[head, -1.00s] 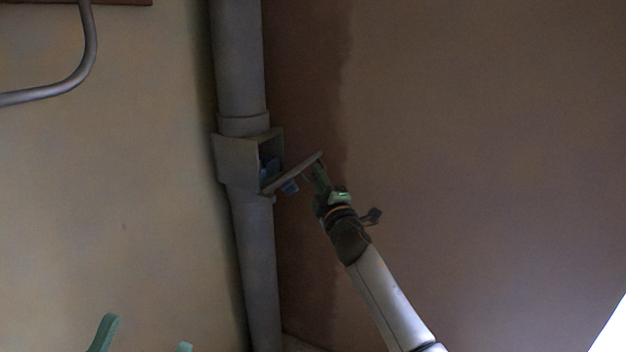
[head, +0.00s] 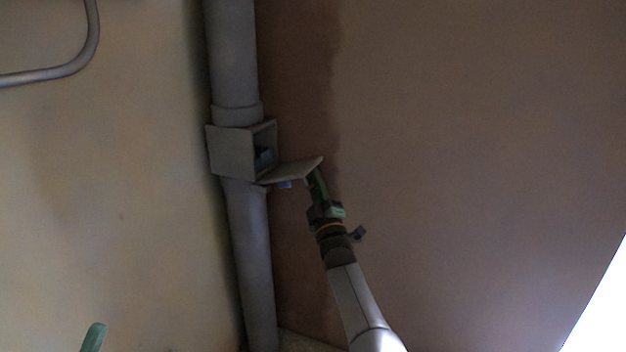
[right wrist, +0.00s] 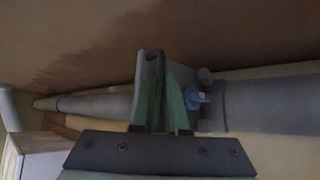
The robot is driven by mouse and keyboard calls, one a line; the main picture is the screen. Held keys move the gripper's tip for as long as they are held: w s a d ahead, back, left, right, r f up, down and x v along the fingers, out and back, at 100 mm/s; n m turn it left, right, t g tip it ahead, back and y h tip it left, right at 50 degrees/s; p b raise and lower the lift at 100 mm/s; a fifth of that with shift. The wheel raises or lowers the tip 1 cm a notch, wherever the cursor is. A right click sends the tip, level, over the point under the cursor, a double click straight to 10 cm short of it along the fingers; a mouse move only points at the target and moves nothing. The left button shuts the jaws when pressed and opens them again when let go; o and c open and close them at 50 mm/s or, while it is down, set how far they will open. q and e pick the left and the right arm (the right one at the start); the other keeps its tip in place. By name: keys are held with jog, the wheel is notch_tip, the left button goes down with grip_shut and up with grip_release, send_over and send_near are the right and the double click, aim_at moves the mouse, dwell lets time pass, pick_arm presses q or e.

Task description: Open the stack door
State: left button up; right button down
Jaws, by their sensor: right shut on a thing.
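The grey stack pipe (head: 249,245) runs down the wall corner with a square box (head: 229,150) on it. The box's front is open and something blue shows dimly inside. The stack door (head: 293,170) hangs swung down and outward from the lower edge of the box, near level, with a blue piece (head: 285,184) under it. My right gripper (head: 313,175) is shut on the door's outer edge. In the right wrist view the green fingers (right wrist: 162,95) stand either side of the grey door (right wrist: 152,62), with a blue part beside them. One green finger of my left gripper (head: 93,337) shows at the bottom left.
A bent grey pipe (head: 75,66) is on the left wall, at the upper left. The right wall (head: 480,130) is bare, with a darker damp-looking band near the corner. In the right wrist view a pale box-like thing (right wrist: 40,150) is at the lower left.

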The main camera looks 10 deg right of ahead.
jog(key=shift+a+f+m, duration=0.1)
jog(key=shift+f+m, duration=0.15)
jog(key=shift+m, duration=0.05)
dwell(0.5)
jog(key=c, duration=1.2)
grip_release()
jog(key=shift+f, duration=0.1)
